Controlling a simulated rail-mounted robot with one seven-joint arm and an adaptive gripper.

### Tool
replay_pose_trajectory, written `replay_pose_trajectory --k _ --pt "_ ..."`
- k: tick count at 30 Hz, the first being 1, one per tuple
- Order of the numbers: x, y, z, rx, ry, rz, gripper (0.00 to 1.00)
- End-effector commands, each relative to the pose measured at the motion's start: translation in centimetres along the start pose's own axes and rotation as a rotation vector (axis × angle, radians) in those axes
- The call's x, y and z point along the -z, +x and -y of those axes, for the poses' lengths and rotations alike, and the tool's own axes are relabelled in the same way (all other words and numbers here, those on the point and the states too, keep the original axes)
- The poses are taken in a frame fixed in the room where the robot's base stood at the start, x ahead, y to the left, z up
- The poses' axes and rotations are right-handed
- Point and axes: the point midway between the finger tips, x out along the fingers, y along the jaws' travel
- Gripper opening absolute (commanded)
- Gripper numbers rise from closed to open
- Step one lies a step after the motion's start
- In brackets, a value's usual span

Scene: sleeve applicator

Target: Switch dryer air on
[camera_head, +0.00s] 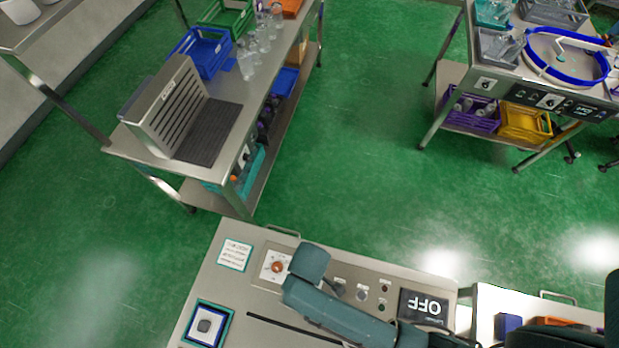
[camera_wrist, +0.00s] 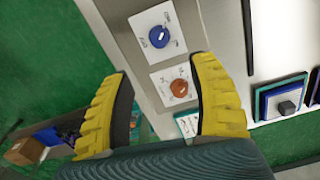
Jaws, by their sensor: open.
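A control panel (camera_head: 330,283) at the bottom of the head view carries an orange knob (camera_head: 277,267) on a white plate, just left of my arm. In the wrist view, the orange knob (camera_wrist: 179,88) appears between my yellow fingers, with a blue knob (camera_wrist: 160,37) on its own white plate beyond it. My gripper (camera_wrist: 162,66) is open and empty, apart from both knobs. The plate lettering is too small to read, so I cannot tell which knob is the dryer air. The blue knob is not visible in the head view, where my arm covers part of the panel.
A dark display (camera_head: 424,305) reads OFF upside down. Small buttons (camera_head: 361,294) sit beside my arm. A blue-framed square fixture (camera_head: 208,325) is at the panel's lower left. A steel bench (camera_head: 140,150) bears a slotted metal box (camera_head: 165,108). Green floor between the tables is clear.

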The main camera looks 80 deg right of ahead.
Motion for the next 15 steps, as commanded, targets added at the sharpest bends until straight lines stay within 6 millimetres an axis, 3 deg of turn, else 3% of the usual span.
replay_pose_trajectory --k 9,15 --pt "0.1 8.0 0.0 0.000 -0.001 0.001 0.60" --pt "0.1 12.0 0.0 0.000 -0.001 -0.001 0.60"
